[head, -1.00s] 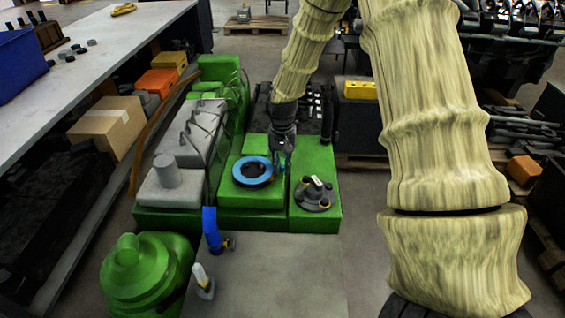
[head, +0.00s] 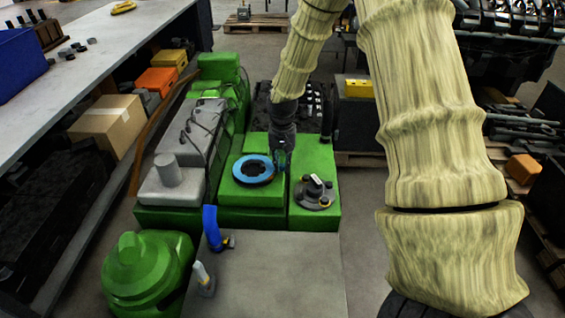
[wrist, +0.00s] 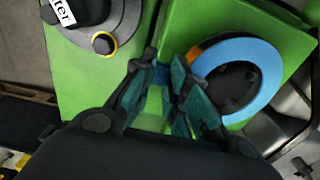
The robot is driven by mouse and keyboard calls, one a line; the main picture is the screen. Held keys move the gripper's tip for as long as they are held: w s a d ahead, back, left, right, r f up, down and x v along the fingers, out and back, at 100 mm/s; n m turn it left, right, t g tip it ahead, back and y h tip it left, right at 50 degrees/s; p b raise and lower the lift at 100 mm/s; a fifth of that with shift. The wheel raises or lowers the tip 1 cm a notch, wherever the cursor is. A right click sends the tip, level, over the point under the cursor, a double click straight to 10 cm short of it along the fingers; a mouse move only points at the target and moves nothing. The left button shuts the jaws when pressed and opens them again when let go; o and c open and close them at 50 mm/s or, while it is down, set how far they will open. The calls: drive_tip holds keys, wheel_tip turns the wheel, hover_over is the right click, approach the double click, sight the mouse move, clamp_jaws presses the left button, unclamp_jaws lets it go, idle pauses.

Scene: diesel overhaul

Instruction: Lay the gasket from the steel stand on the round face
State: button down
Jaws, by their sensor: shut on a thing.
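The gasket is a flat blue ring (head: 237,172) on the green block in the middle of the head view. It also shows in the wrist view (wrist: 265,75), right of my fingers, with a small orange mark at its edge. The dark round face (wrist: 232,87) with holes shows through the ring's opening. I cannot tell whether the ring rests on it or is held just above. My gripper (wrist: 166,76) is shut on a small blue part at the ring's left side. In the head view my gripper (head: 281,160) is at the ring's right. I cannot identify the steel stand.
A grey round fitting (head: 314,194) with a labelled top stands on the right green block, close by my gripper. A blue curved hose (head: 211,226) and a small white-topped object (head: 203,280) stand on the grey plate (head: 280,275) in front. A bench is at the left.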

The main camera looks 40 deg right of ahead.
drive_tip(key=shift+f, duration=0.85)
idle(0.8)
drive_tip(key=c, duration=1.3)
unclamp_jaws()
drive_tip(key=shift+r, duration=0.1)
wheel_tip(320, 180, up, 12)
drive_tip(key=shift+f, duration=0.1)
